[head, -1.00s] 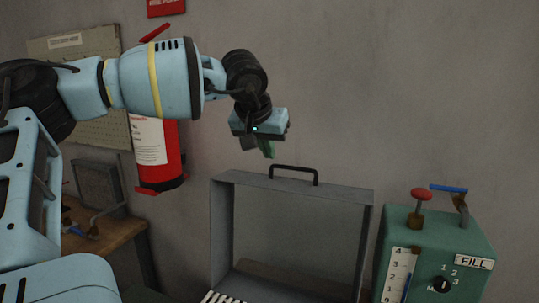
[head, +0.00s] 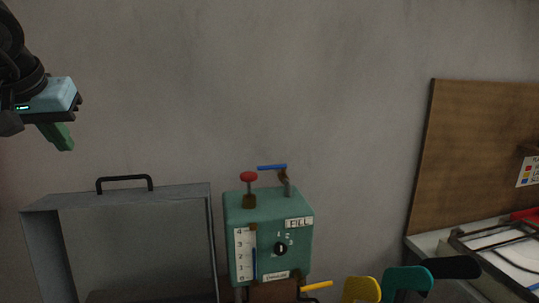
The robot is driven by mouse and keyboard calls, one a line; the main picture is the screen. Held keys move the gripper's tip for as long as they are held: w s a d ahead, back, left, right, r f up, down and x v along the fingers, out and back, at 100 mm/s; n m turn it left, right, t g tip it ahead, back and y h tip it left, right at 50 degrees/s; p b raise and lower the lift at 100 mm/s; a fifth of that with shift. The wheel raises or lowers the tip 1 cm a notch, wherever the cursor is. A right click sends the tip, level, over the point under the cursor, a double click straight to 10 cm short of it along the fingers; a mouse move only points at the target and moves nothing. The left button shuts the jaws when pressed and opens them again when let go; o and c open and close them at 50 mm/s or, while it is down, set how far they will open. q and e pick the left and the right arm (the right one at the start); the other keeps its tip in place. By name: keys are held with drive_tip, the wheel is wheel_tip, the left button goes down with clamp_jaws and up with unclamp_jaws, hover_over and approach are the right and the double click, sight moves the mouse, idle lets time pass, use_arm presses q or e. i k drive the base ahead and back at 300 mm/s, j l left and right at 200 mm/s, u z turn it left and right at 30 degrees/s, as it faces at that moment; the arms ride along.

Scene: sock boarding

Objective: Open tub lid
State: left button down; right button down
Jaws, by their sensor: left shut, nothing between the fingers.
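A grey, shallow, rimmed metal panel (head: 213,240), seemingly the tub's lid, stands upright at lower left. A black handle (head: 124,178) is on its top edge. Its lower part is cut off by the frame, and the tub below it is not visible. My left gripper (head: 60,138), with green fingers, is at the upper left, above and to the left of the handle. It is shut, empty and apart from the panel. My right gripper is not in view.
A green machine (head: 266,215) marked FILL, with a red knob and a blue lever, stands right of the panel. Yellow, teal and black foot-like shapes (head: 405,280) are at the bottom. A brown board (head: 475,150) and a bench are at right. The wall area between is clear.

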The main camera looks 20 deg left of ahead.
sight(39, 221)
drive_tip(key=k+l, duration=0.75)
drive_tip(key=k, duration=0.1)
